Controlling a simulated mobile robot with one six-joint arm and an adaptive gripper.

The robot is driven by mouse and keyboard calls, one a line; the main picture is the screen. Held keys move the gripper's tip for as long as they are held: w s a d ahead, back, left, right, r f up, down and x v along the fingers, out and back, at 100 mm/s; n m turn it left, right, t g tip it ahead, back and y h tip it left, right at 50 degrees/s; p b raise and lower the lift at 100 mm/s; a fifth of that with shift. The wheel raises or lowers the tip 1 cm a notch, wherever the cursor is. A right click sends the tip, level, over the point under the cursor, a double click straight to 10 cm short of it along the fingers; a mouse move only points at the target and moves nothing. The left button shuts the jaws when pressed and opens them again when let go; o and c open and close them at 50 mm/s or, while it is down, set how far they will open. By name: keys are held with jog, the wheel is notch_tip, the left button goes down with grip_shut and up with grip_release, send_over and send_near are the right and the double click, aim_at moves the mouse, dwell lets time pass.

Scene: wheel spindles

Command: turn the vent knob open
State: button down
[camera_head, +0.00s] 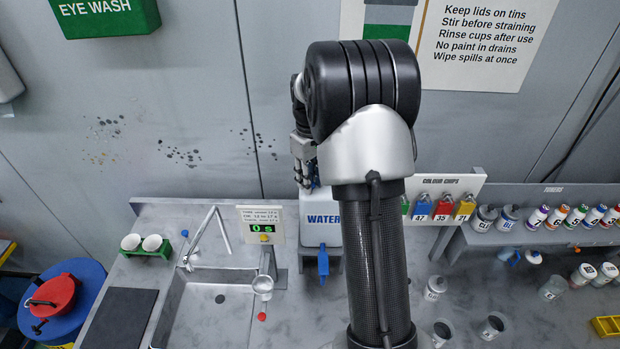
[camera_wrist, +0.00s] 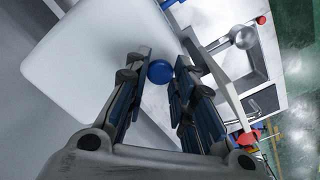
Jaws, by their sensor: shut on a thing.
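The round blue vent knob (camera_wrist: 160,73) sits between my fingertips. My gripper (camera_wrist: 161,66) is shut on the knob, one finger on each side. In the head view my gripper (camera_head: 304,176) is above the container's top left, and my arm hides part of the container. The knob's turn angle cannot be told.
A sink (camera_head: 208,305) with a tap and a strainer cup (camera_head: 262,284) lies to the left. Padlock-shaped colour chips (camera_head: 443,208) and bottles are to the right.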

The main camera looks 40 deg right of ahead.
jog(key=shift+n, duration=0.3)
jog(key=c, duration=1.3)
grip_release()
jog(key=shift+c, duration=0.2)
notch_tip(320, 180, up, 12)
